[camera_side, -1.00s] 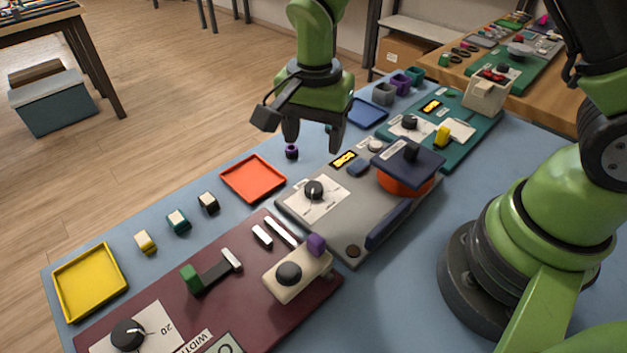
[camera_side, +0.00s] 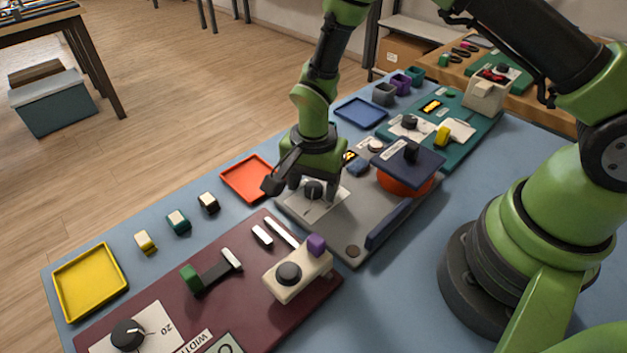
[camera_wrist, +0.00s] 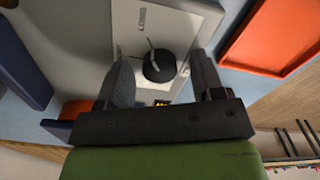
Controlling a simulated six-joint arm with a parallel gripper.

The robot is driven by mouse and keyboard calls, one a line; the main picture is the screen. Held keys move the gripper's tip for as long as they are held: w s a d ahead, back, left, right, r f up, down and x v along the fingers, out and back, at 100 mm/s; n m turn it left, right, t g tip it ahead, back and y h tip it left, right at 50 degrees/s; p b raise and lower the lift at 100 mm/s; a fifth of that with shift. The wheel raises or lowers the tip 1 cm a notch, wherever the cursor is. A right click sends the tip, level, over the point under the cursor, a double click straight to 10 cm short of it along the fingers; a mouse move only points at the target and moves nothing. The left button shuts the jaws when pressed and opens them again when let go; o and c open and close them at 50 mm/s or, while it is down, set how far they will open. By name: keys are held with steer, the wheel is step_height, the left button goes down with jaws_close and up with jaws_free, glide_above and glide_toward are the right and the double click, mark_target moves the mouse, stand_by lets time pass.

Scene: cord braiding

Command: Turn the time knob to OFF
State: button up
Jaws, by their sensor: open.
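A black round knob (camera_side: 313,190) stands on a white dial plate (camera_side: 325,209) on the grey panel (camera_side: 345,228). In the wrist view the knob (camera_wrist: 159,66) lies just beyond and between my two open fingertips, with a pale pointer line on it. The dial's printing is too small to read. My gripper (camera_side: 312,196) points down over this knob, its fingers apart on either side; it also shows in the wrist view (camera_wrist: 160,70). I cannot tell whether the fingers touch the knob.
An orange tray (camera_side: 246,180) lies beside the grey panel. A navy-topped orange block (camera_side: 404,178) and a dark blue bar (camera_side: 388,224) are on the panel's other side. The maroon panel (camera_side: 225,322) with its own knob (camera_side: 128,334) is nearer the camera.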

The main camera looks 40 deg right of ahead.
steer(key=c, duration=0.9)
steer(key=shift+n, duration=0.3)
steer(key=n, duration=0.4)
steer(key=shift+n, duration=0.4)
steer(key=n, duration=1)
steer(key=shift+n, duration=0.4)
steer(key=n, duration=0.5)
steer(key=shift+n, duration=0.3)
steer(key=o, duration=0.9)
